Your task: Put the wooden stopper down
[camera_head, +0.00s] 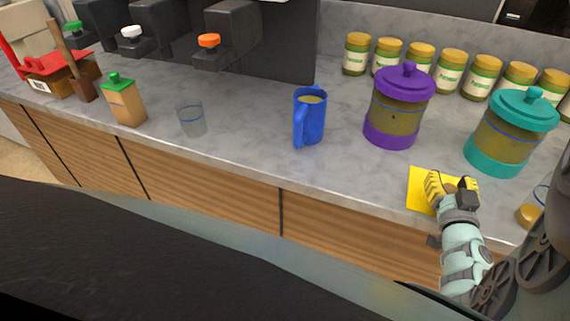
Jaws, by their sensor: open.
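My gripper (450,186) is low over the yellow square (416,201) at the front right of the counter, its ribbed yellow fingers spread apart. A small brown piece, which looks like the wooden stopper (450,188), shows between the fingers, at or just above the yellow square. The fingers and wrist hide most of it, so I cannot tell whether it touches a finger.
A teal-lidded jar (500,150) and a purple-lidded jar (398,115) stand behind my gripper. A tan round object (529,215) lies to its right, near the counter's edge. A blue mug (310,118) and a clear glass (191,120) stand farther left, with bare counter between.

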